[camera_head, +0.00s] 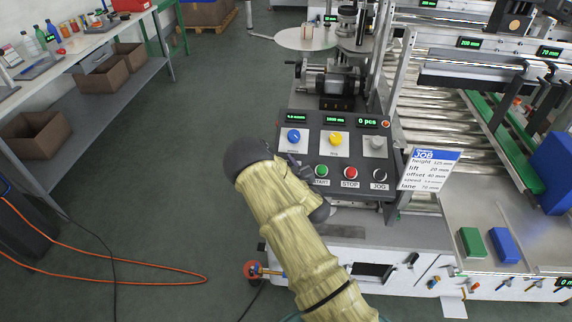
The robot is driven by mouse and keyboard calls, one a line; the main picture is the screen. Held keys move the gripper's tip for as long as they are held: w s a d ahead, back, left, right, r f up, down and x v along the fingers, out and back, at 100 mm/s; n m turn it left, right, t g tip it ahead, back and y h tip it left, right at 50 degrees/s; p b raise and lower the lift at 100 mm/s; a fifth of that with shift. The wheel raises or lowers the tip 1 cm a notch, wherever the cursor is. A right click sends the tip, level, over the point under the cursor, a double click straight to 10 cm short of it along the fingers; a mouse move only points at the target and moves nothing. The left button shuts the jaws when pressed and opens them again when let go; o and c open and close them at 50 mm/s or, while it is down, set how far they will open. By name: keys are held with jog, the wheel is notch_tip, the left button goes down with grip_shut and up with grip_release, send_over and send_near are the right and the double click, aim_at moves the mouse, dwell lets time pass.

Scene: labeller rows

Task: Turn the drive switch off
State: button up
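A dark control panel (338,155) stands on the labelling machine in the head view. It carries a blue knob (293,136), a yellow knob (335,139) and a grey knob (376,142), with green displays above. Below them are a green START button (321,171), a red STOP button (350,173) and a dark JOG button (379,174). No label that I can read says drive, so I cannot tell which control is the drive switch. My gripper (297,163) is at the panel's lower left, near START, mostly hidden behind my arm. Its opening and any contact cannot be made out.
A white job card (431,169) stands right of the panel. A roller conveyor (445,130) lies behind it. A green block (471,242) and a blue block (504,245) rest at the front right. An orange cable (120,268) crosses the open floor at left.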

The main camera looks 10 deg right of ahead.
jog(key=shift+a+n+g+y, duration=0.15)
jog(key=shift+n+g+y, duration=0.55)
jog(key=shift+n+y, duration=0.45)
jog(key=shift+a+n+g+y, duration=0.1)
jog(key=shift+n+g+y, duration=0.6)
jog(key=shift+n+y, duration=0.45)
jog(key=o, duration=1)
jog(key=shift+s, duration=0.1)
jog(key=shift+s+d, duration=0.25)
jog(key=shift+s, duration=0.15)
jog(key=b+v, duration=0.3)
jog(key=v, duration=1.3)
